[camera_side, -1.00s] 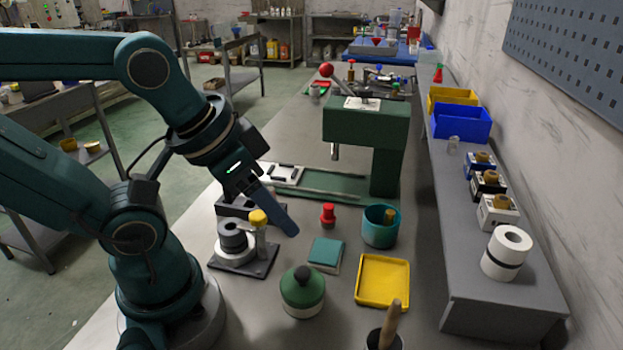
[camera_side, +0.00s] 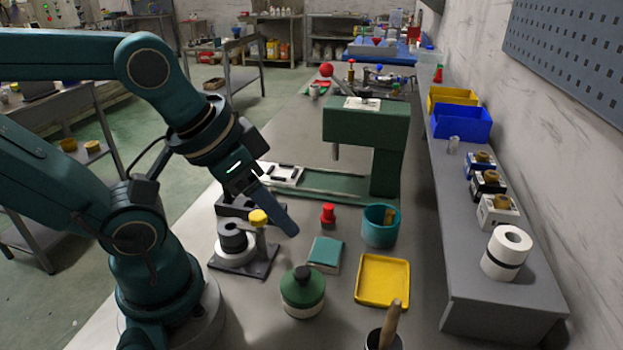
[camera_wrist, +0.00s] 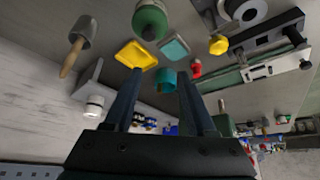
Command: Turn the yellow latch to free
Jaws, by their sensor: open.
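The yellow latch (camera_side: 258,216) sits on top of a short post on a dark base plate (camera_side: 262,268), beside a grey-and-white stack of round parts (camera_side: 233,240). In the wrist view the yellow latch (camera_wrist: 218,45) is at the upper right, outside the space between the fingers. My gripper (camera_side: 292,230) is above the bench, with its visible finger just right of the latch in the side view. Its other finger is hidden there. In the wrist view my gripper (camera_wrist: 160,75) has its two fingers apart with nothing held between them. Contact with the latch cannot be seen.
A red knob (camera_side: 328,215), a teal block (camera_side: 325,253), a teal cup (camera_side: 380,226), a yellow tray (camera_side: 383,281) and a green-topped jar (camera_side: 303,291) stand close by on the right. A green press (camera_side: 365,135) rises behind. A grey shelf (camera_side: 500,300) runs along the right.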

